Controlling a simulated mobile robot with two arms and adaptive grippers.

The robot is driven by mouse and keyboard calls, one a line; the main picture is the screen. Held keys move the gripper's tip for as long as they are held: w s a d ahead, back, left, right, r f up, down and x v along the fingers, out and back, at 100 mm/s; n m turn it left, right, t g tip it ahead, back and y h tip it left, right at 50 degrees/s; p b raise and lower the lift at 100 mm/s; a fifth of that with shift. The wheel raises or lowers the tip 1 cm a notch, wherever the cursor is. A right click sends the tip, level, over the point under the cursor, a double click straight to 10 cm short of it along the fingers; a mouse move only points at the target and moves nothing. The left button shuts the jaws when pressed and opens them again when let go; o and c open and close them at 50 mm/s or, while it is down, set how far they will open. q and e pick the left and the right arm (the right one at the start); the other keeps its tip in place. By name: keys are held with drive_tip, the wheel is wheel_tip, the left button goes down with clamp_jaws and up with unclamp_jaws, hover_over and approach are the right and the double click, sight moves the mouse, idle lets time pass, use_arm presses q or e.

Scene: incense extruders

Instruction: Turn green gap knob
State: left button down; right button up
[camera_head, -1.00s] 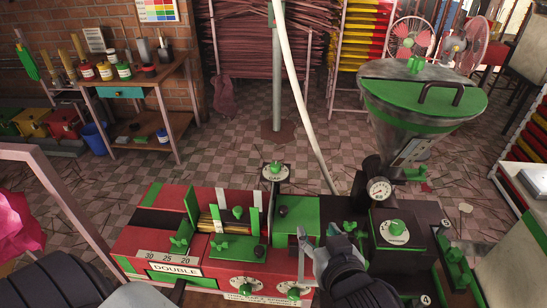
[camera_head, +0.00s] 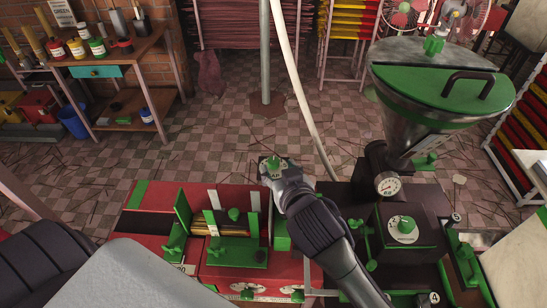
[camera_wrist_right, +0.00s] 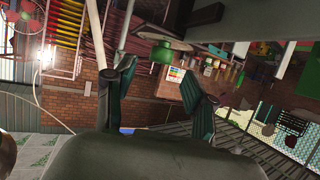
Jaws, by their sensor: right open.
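The green gap knob (camera_head: 275,164) sits on a round pale dial at the back edge of the red machine. My right gripper (camera_head: 272,177) is at the dial in the head view and covers part of its label. In the right wrist view, the green knob (camera_wrist_right: 162,52) shows beyond and between the two spread dark fingers of my right gripper (camera_wrist_right: 166,80). The fingers stand apart on either side, with no clear contact. My left gripper is out of view.
The red machine (camera_head: 150,225) has several other green knobs and upright plates left of my right arm. A green-lidded hopper (camera_head: 440,85) and a pressure gauge (camera_head: 388,186) stand to the right. A pale hose (camera_head: 295,90) rises behind the dial.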

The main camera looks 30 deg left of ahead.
sight(274, 162)
drive_tip(key=shift+x, duration=2.75)
clamp_jaws()
